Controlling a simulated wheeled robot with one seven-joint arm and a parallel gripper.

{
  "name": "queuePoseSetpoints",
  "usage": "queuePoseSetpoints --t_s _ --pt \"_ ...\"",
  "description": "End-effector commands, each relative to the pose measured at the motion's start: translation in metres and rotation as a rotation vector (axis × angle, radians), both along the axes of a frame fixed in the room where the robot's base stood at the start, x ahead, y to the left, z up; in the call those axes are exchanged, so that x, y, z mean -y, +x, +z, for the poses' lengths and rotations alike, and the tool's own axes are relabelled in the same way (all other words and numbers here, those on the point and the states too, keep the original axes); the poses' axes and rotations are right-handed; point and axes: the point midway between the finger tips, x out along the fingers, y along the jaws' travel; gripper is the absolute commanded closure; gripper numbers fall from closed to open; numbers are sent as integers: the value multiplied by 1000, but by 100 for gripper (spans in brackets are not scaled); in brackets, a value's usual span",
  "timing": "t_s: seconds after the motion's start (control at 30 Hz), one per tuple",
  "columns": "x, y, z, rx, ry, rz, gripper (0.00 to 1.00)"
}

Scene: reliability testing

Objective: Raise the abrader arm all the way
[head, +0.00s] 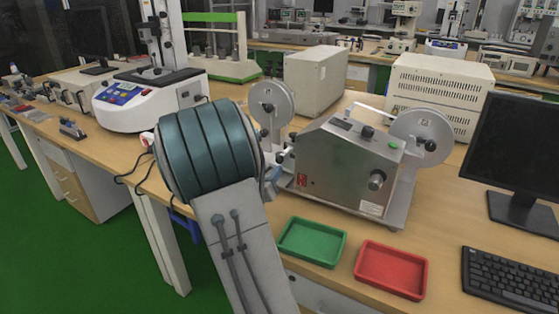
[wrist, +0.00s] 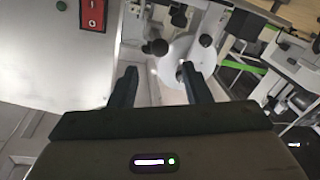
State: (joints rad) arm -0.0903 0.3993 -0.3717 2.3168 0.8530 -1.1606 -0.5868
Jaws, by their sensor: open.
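The abrader is a grey metal machine (head: 345,170) on the bench in the head view, with a pale round disc on each side. The left disc (head: 268,98) and right disc (head: 420,128) carry dark knobs. In the wrist view, a pale disc (wrist: 176,52) with several black knobs lies beyond my gripper (wrist: 158,72). The fingers are apart, and a dark knob (wrist: 157,47) shows between and beyond them. I cannot tell contact or the abrader arm's exact position. My own arm hides most of the gripper in the head view.
A green tray (head: 312,242) and a red tray (head: 391,270) lie in front of the machine. A monitor (head: 520,150) and keyboard (head: 510,279) stand to the right. A beige box (head: 318,78) and a vented unit (head: 440,88) stand behind it.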

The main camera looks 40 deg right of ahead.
Motion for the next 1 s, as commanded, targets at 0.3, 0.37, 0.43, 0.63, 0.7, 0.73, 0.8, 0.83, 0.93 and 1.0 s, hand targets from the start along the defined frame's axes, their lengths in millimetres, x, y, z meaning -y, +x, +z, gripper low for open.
queuePoseSetpoints --t_s 0.3,0.37,0.43,0.63,0.7,0.73,0.8,0.83,0.93,1.0 --pt "56 33 -1 -1 0 -1 56" --pt "63 38 0 -1 -1 0 56" --pt "69 42 -1 -2 1 1 56" --pt "77 47 -1 -1 1 2 56" --pt "77 47 0 -1 1 2 56" --pt "77 47 0 -1 1 2 56" --pt "77 47 0 -1 1 2 56" --pt "77 47 0 -1 1 2 56" --pt "77 47 0 -1 1 2 76" --pt "77 47 0 -1 2 2 95"
